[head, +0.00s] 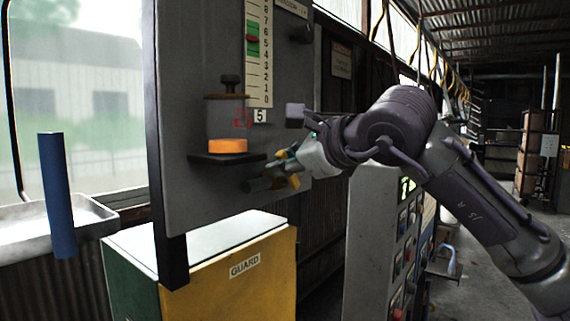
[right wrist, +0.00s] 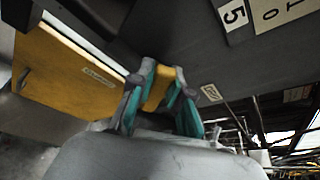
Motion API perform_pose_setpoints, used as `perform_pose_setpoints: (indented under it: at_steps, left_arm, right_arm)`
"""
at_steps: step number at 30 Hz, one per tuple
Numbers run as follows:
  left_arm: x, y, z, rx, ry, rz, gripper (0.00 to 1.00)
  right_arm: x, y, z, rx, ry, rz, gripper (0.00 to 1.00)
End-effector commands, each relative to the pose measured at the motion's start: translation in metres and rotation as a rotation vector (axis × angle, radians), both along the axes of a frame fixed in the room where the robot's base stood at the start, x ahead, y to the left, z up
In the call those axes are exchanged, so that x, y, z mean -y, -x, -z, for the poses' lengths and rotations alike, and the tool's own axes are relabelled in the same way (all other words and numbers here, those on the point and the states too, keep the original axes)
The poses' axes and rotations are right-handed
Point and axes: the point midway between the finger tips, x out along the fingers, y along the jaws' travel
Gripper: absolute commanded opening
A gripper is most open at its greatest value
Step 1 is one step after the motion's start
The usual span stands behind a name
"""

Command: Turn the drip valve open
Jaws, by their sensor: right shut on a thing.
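The drip valve (head: 264,184) is a small dark fitting low on the grey panel, below the glass oil cup (head: 226,120) with orange liquid at its bottom. Its yellow handle (head: 295,181) shows at my right gripper (head: 284,166). In the right wrist view, the yellow handle (right wrist: 157,88) sits between the two teal-lined fingers of my right gripper (right wrist: 161,95), which is shut on it. The handle is partly hidden by the fingers, and its exact angle is hard to tell. My left gripper is not in view.
The grey panel (head: 185,60) carries a numbered scale (head: 258,80) with a green band. A yellow guard box (head: 240,285) stands below. A control cabinet (head: 370,240) stands right of the panel. A blue post (head: 57,195) and metal tray (head: 95,220) are at left.

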Motion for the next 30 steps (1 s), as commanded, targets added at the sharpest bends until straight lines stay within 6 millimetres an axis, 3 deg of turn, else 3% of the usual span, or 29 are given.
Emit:
perform_pose_setpoints:
  at_steps: [1,2,3,7,19,30]
  left_arm:
    - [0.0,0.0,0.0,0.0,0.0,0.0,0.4]
    - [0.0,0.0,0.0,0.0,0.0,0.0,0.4]
    - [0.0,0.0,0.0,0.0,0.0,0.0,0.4]
    - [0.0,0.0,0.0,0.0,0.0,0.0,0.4]
    - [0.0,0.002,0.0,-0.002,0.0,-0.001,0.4]
    - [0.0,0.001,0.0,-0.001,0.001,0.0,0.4]
  right_arm:
    - [0.0,0.0,-0.001,0.002,-0.002,-0.001,0.0]
    - [0.0,0.0,-0.001,0.002,-0.002,-0.001,0.19]
    - [0.0,0.0,-0.001,0.002,-0.002,-0.001,0.25]
    - [0.0,0.0,-0.001,0.002,-0.002,0.0,0.44]
    - [0.006,0.006,-0.004,0.001,-0.003,0.001,0.44]
    - [0.052,0.06,-0.027,0.005,-0.002,0.002,0.44]
